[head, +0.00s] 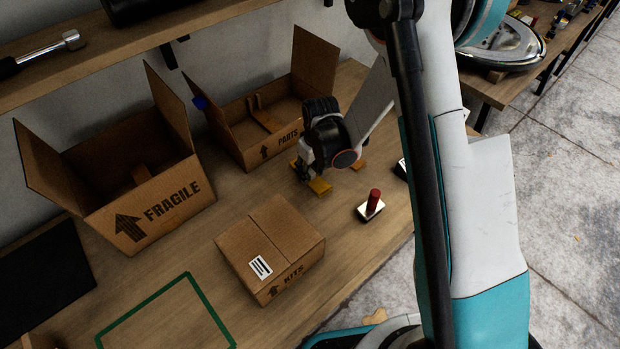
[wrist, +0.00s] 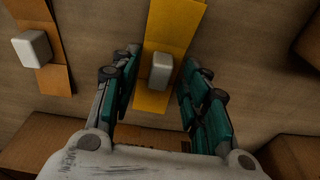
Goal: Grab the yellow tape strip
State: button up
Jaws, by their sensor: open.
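The yellow tape strip (wrist: 176,28) runs up the middle of the wrist view, with a small pale block (wrist: 160,72) on it. My gripper (wrist: 160,62) is open, with one teal finger on each side of the strip and block. No grip on the strip shows. In the head view, part of the yellow strip (head: 320,187) shows on the wooden table beside my gripper (head: 306,177), which hides the rest. A duller orange strip (wrist: 40,52) with another pale block (wrist: 33,49) lies to the left in the wrist view.
An open PARTS box (head: 252,135) stands just behind my gripper. An open FRAGILE box (head: 150,205) is to the left. A closed KITS box (head: 270,245) is nearer. A red-handled object (head: 373,203) stands to the right of the strip.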

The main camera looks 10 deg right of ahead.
jog(key=shift+w+f, duration=0.1)
jog(key=shift+f, duration=0.5)
jog(key=shift+r, duration=0.1)
jog(key=c, duration=0.9)
jog(key=shift+r, duration=0.1)
